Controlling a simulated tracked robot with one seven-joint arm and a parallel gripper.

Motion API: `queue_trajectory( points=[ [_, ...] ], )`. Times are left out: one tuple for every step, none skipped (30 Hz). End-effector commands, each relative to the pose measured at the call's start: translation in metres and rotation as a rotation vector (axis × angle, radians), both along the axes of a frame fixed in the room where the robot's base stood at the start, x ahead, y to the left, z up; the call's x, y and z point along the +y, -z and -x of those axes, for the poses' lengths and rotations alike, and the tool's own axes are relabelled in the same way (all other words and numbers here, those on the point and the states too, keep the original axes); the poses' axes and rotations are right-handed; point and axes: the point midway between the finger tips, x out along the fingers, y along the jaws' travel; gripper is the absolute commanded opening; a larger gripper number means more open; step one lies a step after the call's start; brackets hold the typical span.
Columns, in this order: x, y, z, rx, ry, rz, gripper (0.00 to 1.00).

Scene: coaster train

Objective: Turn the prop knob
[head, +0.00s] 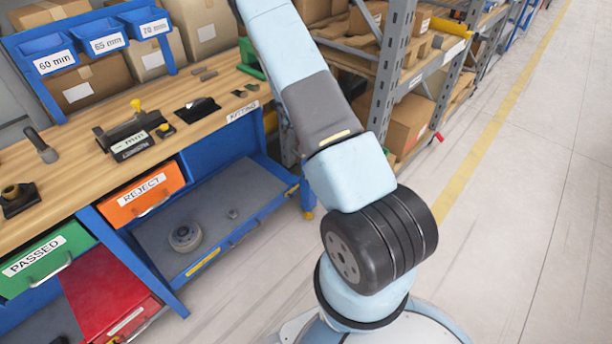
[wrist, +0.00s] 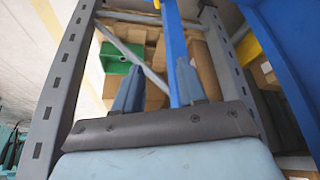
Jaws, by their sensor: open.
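My gripper (wrist: 158,68) shows in the wrist view with its two fingers apart and nothing between them. In the head view my arm runs up out of the top edge, so the gripper is outside that picture. A measuring fixture (head: 128,135) with a "mm" label stands on the wooden bench (head: 75,180). An upright yellow knob (head: 136,105) is on its far side, and a small yellow-topped knob (head: 165,128) is beside it. A black block with a round knob (head: 13,195) sits at the left bench edge. I cannot tell which is the prop knob.
Metal racking (head: 392,70) stands behind my arm. The floor at right is clear.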

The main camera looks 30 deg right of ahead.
Motion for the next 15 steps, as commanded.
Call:
queue_trajectory(
  points=[
    [-0.002, 0.023, 0.001, 0.008, 0.002, -0.001, 0.40],
    [-0.002, 0.035, 0.001, 0.008, 0.003, -0.002, 0.40],
    [-0.003, 0.051, 0.001, 0.009, 0.005, -0.005, 0.40],
    [-0.003, 0.062, 0.001, 0.009, 0.005, -0.008, 0.40],
    [-0.003, 0.072, 0.001, 0.009, 0.008, -0.012, 0.40],
    [-0.003, 0.086, 0.002, 0.009, 0.009, -0.016, 0.40],
    [-0.003, 0.097, 0.003, 0.010, 0.008, -0.019, 0.40],
    [-0.003, 0.105, 0.003, 0.010, 0.010, -0.021, 0.40],
    [-0.003, 0.116, 0.005, 0.011, 0.011, -0.026, 0.40],
    [-0.003, 0.124, 0.006, 0.011, 0.012, -0.029, 0.40],
    [-0.003, 0.130, 0.006, 0.011, 0.012, -0.032, 0.40],
    [-0.003, 0.138, 0.007, 0.013, 0.012, -0.034, 0.40],
    [-0.003, 0.143, 0.008, 0.012, 0.013, -0.036, 0.40],
    [-0.004, 0.147, 0.009, 0.012, 0.014, -0.039, 0.40],
    [-0.004, 0.151, 0.010, 0.013, 0.015, -0.040, 0.40]
  ],
)
